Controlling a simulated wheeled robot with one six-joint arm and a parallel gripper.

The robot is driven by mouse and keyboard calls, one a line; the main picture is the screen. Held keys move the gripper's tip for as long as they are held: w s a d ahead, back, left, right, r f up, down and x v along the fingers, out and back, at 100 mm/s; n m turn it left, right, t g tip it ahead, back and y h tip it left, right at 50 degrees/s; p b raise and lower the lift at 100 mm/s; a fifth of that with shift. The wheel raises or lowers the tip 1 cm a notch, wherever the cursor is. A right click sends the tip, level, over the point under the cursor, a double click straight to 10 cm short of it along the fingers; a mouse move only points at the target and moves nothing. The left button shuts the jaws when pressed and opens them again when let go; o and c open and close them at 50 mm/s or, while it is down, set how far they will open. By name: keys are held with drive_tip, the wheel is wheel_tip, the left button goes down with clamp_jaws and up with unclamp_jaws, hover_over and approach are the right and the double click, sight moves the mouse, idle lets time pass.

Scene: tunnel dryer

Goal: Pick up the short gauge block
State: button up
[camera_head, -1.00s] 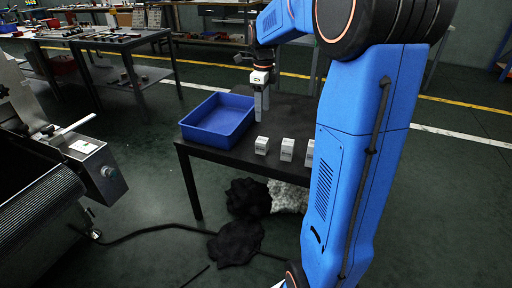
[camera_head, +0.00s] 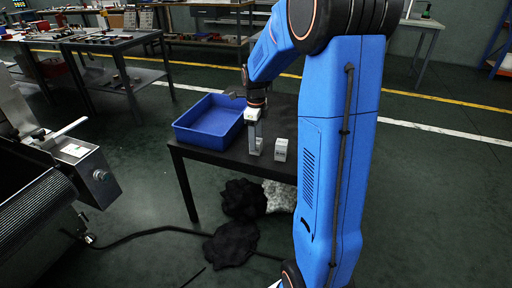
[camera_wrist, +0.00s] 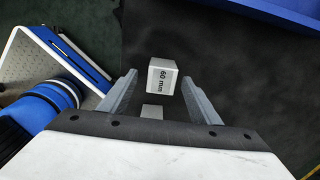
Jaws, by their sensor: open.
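My gripper (camera_head: 255,148) points down over the dark table, with its jaws at the leftmost block position. In the wrist view its two fingers (camera_wrist: 158,92) are apart. A white block marked "60 mm" (camera_wrist: 161,77) shows between and just beyond the fingertips. A second pale block (camera_wrist: 152,111) shows lower between the fingers, partly hidden by the gripper body. In the head view one white block (camera_head: 281,150) stands upright to the right of the gripper. Its marking is too small to read. I cannot tell which block is the short one.
A blue bin (camera_head: 190,133) sits on the table (camera_head: 225,158), left of the gripper. Dark cloth (camera_head: 242,200) and a pale heap (camera_head: 280,196) lie beneath. A metal machine (camera_head: 90,170) stands at the left, with a cable on the floor.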

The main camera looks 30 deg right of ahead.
drive_tip(key=shift+w+f, duration=0.1)
drive_tip(key=shift+f, duration=1.85)
drive_tip(key=shift+c, duration=0.3)
drive_tip(key=c, duration=1.3)
drive_tip(key=shift+r, duration=0.15)
